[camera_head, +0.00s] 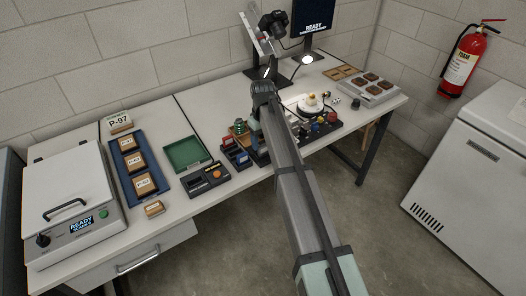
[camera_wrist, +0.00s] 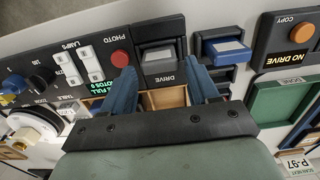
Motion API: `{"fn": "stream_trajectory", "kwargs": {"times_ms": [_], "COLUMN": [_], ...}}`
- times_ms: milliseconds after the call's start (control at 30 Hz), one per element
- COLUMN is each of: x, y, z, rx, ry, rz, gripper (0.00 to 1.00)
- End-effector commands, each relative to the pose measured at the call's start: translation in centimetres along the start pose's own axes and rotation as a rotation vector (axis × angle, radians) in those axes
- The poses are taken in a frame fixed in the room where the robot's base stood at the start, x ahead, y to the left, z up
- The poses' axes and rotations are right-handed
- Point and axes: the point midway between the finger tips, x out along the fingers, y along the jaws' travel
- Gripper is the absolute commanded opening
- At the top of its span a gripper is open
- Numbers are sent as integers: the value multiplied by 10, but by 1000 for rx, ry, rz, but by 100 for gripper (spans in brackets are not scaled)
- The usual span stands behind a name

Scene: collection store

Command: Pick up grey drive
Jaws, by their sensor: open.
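The grey drive (camera_wrist: 158,56) sits in the dark slot marked DRIVE at the left end of the black photo console (camera_head: 322,129). In the wrist view it lies just beyond my fingertips, near the middle. My gripper (camera_wrist: 163,82) is open, with one blue finger to each side and nothing between them touching the fingers. In the head view my arm covers the drive slot, and the fingers cannot be made out. I cannot tell how high the fingers are above the console.
A blue drive (camera_wrist: 226,48) stands in a dark rack (camera_head: 236,156) beside the slot. A red button (camera_wrist: 120,59) lies close to one finger. A copy station (camera_head: 205,180) reads NO DRIVE. A green tray (camera_head: 187,153) and blue tray (camera_head: 122,167) stand further left.

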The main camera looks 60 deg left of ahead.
Motion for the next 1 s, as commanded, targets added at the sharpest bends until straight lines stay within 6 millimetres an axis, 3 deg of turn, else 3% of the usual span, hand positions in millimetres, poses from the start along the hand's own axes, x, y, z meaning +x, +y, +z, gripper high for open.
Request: {"fn": "stream_trajectory", "kwargs": {"times_ms": [233,500,900,1000], "x": [32,36,35,35], "y": [1,1,1,1], "z": [1,1,1,1], "rx": [0,0,0,0], "ry": [0,1,0,0], "rz": [0,0,0,0], "gripper": [60,60,21,16]}}
